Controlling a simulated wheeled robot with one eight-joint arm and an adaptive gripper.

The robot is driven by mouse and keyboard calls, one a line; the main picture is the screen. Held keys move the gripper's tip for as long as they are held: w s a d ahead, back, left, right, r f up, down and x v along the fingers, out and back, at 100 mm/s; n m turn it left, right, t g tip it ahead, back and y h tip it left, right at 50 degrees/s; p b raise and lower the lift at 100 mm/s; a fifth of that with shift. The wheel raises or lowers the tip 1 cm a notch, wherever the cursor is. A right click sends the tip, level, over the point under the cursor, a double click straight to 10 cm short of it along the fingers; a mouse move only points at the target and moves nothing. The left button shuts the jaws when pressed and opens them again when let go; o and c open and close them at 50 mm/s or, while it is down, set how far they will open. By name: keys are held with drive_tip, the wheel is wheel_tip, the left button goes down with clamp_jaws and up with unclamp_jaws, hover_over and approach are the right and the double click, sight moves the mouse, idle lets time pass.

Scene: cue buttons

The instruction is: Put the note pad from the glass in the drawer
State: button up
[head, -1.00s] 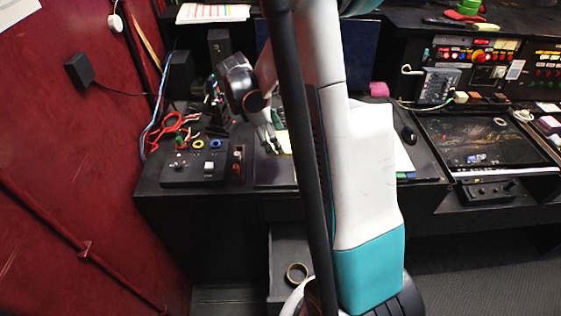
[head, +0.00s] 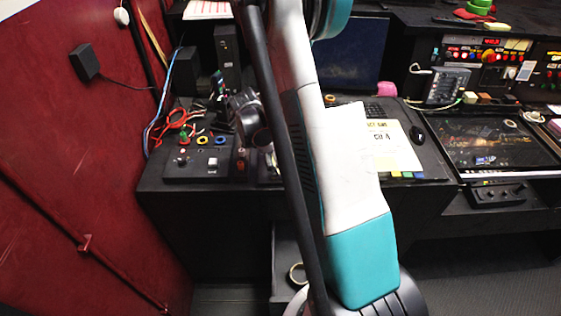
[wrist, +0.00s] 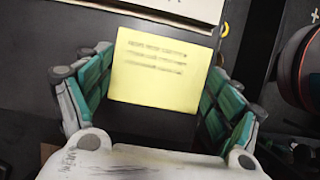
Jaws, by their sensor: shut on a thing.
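The yellow note pad (wrist: 160,82), with a few lines of blurred writing, is between the two teal-padded fingers of my gripper (wrist: 158,64) in the wrist view. My gripper is shut on its left and right sides. In the head view, my arm hides the note pad and most of my gripper. The drawer (head: 284,246) stands open below the desk, partly hidden behind my arm. A roll of tape (head: 298,273) lies in it. I cannot make out for sure which thing is the glass.
A black switch box (head: 198,165) and red cables (head: 180,120) are on the desk's left part. A pale yellow sheet (head: 392,148) lies right of my arm, near a mouse (head: 417,134). A glossy dark panel (head: 480,142) is farther right. A red wall (head: 70,170) bounds the left.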

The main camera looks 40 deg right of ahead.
drive_tip(key=shift+f, duration=0.1)
drive_tip(key=o, duration=1)
